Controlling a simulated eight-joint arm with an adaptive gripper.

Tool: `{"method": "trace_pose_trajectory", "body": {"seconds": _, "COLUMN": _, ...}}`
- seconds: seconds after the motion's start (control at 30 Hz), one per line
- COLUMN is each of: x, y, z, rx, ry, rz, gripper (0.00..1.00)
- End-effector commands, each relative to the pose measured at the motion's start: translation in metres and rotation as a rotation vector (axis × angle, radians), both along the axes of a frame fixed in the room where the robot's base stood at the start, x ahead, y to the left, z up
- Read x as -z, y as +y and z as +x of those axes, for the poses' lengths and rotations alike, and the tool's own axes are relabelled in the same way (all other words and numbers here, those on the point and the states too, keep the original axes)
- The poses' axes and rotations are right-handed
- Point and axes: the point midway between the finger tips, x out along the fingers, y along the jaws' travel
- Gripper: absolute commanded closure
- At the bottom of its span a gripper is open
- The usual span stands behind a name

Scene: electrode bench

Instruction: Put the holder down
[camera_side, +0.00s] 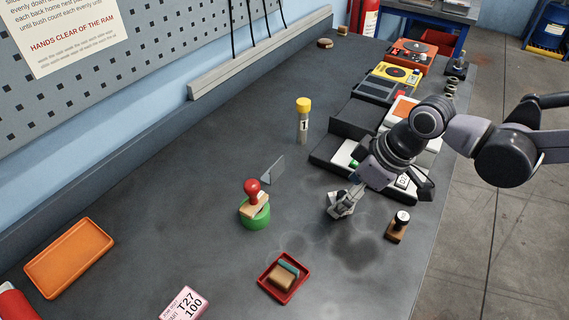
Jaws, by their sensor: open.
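My gripper (341,204) is open, low over the middle of the dark bench (225,270). Its metal fingers point down; whether they touch the bench is hard to tell. I cannot single out a holder with certainty, nor see one clearly between the fingers. A vial (303,124) with a yellow cap and a label "1" stands upright behind and left of my gripper. A small grey angled plate (273,169) stands to the left.
A red tray (268,291) with blocks is in front. An orange tray (68,258) and pink card (184,305) lie left. Instruments, including a yellow one (398,74), line the right rear. Bench at left centre is clear.

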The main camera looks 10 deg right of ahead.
Motion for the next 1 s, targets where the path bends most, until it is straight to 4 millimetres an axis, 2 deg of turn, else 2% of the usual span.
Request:
{"method": "trace_pose_trajectory", "body": {"seconds": 0.4, "x": -0.065, "y": -0.02, "z": -0.02, "rx": 0.002, "ry": 0.001, "rz": 0.001, "gripper": 0.19}}
{"method": "trace_pose_trajectory", "body": {"seconds": 0.6, "x": -0.082, "y": -0.025, "z": -0.024, "rx": 0.002, "ry": 0.001, "rz": 0.001, "gripper": 0.19}}
{"method": "trace_pose_trajectory", "body": {"seconds": 0.73, "x": -0.086, "y": -0.032, "z": -0.025, "rx": 0.017, "ry": -0.003, "rz": 0.002, "gripper": 0.19}}
{"method": "trace_pose_trajectory", "body": {"seconds": 0.87, "x": -0.088, "y": -0.066, "z": -0.027, "rx": 0.107, "ry": -0.024, "rz": 0.012, "gripper": 0.19}}
{"method": "trace_pose_trajectory", "body": {"seconds": 1.0, "x": -0.086, "y": -0.128, "z": -0.037, "rx": 0.29, "ry": -0.068, "rz": 0.033, "gripper": 0.19}}
